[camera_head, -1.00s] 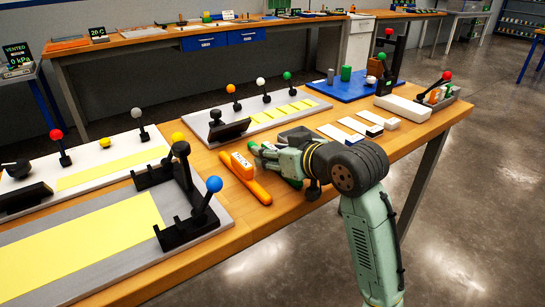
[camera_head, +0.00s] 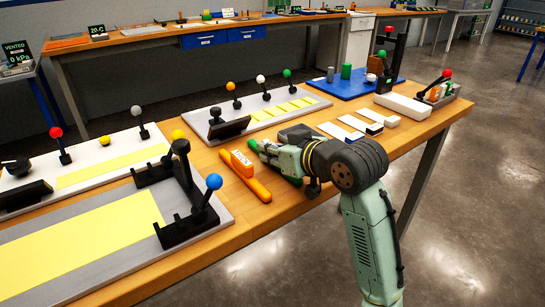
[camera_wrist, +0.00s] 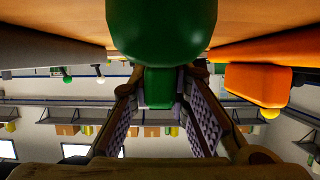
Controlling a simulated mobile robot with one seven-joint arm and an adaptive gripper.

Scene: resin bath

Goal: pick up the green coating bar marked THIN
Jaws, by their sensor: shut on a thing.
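The green coating bar (camera_head: 254,146) lies among the fingers of my gripper (camera_head: 268,150) above the wooden bench; only its end shows past them in the head view. In the wrist view the green bar (camera_wrist: 160,38) fills the top centre, running between both fingers. My gripper (camera_wrist: 162,88) is shut on it. The THIN marking is hidden or not readable. I cannot tell whether the bar still touches the bench.
An orange bar (camera_head: 255,184) with a white label lies close by on the left. White strips (camera_head: 352,124), a blue board (camera_head: 355,86) and a fixture with a yellow sheet (camera_head: 268,113) lie beyond. The bench's front right edge is near my arm.

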